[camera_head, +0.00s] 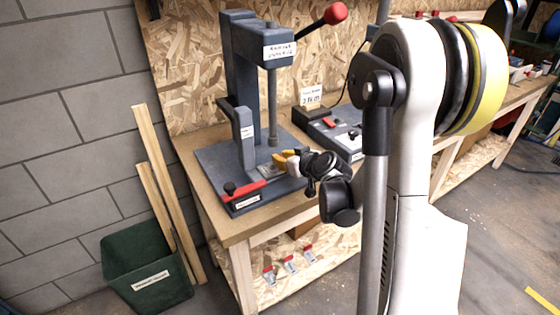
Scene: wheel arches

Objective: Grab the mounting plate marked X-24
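My gripper (281,160) shows small at the end of my arm, over the base of the grey press (243,60). Its yellow fingertips point left, close to the press's vertical rod. A small light grey plate-like piece (268,173) lies on the press base just below the fingertips. No X-24 marking can be read on it, so I cannot tell if it is the mounting plate. I cannot tell whether the fingers touch it or whether they are open or shut. My wrist and arm hide what is behind them.
The press has a red-knobbed lever (335,14) and a red handle (243,189) at its front. A second grey fixture (335,133) stands behind on the wooden workbench (262,222). A green bin (146,268) and wooden planks (168,195) are at left. Red-handled clamps (290,264) are on the lower shelf.

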